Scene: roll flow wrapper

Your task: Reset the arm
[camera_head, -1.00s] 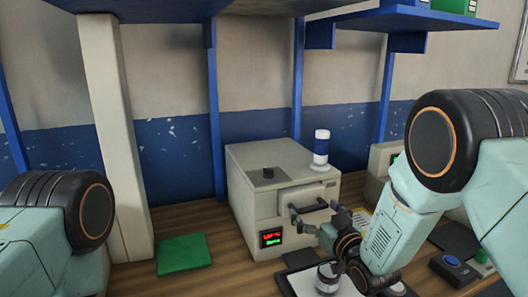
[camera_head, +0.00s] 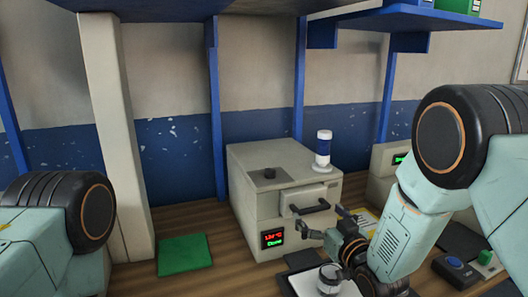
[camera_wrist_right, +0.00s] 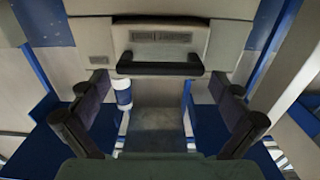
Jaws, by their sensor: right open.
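My right gripper (camera_head: 322,223) is open and empty, in front of the beige machine (camera_head: 246,202) and just below and to the right of its dark handle (camera_head: 309,208). In the right wrist view my right gripper (camera_wrist_right: 160,105) shows its two fingers wide apart, with the handle (camera_wrist_right: 160,69) ahead of them and nothing between them. The fingers look clear of the handle. My left arm shows at the left edge of the head view, but its gripper is out of view.
A white bottle with a blue band (camera_head: 323,149) stands on the machine. A small jar (camera_head: 329,279) sits on a tray (camera_head: 300,284) below my right gripper. A green pad (camera_head: 184,254) lies at left. A blue-button box (camera_head: 455,268) is at right.

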